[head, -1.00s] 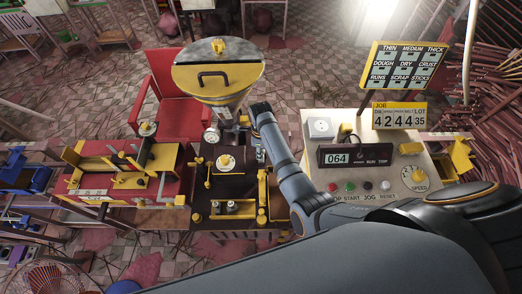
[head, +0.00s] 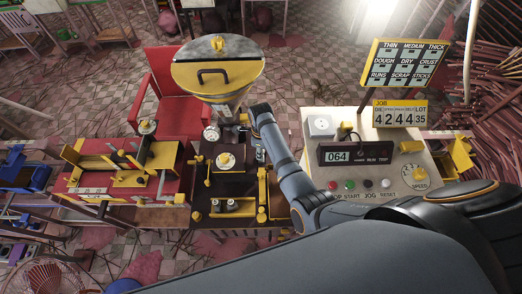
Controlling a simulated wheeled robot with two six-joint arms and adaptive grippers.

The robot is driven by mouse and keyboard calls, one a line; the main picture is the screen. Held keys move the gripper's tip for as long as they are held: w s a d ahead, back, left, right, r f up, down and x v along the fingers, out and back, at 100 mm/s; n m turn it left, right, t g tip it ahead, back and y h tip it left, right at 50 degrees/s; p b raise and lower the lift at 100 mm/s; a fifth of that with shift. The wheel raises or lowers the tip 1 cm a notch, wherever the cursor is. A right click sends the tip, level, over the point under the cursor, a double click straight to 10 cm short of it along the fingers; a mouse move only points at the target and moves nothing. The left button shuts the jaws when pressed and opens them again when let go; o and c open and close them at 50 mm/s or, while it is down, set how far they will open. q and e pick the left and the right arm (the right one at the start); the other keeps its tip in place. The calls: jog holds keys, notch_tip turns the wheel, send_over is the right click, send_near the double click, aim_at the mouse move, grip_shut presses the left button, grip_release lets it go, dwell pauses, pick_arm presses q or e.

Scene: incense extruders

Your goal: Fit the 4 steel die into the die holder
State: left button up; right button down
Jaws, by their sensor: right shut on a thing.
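My right gripper (head: 259,153) points down at the right side of the dark extruder (head: 209,178), below the wrist of my grey arm. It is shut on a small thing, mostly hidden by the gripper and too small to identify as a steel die. Small round metal pieces (head: 232,205) sit in a row on the front of the dark extruder, between yellow posts; I cannot read any numbers on them. I cannot make out the die holder clearly; my right arm covers part of that side. My left gripper is not in view.
A funnel hopper with a yellow-rimmed lid (head: 218,68) rises behind the extruder. A red and yellow cutting bench (head: 115,175) stands at the left. A control desk (head: 325,122) with a display, buttons and a job board (head: 399,114) stands at the right. My right arm crosses the foreground.

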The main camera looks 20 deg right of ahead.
jog(key=shift+f, duration=0.55)
jog(key=c, duration=1.1)
grip_release()
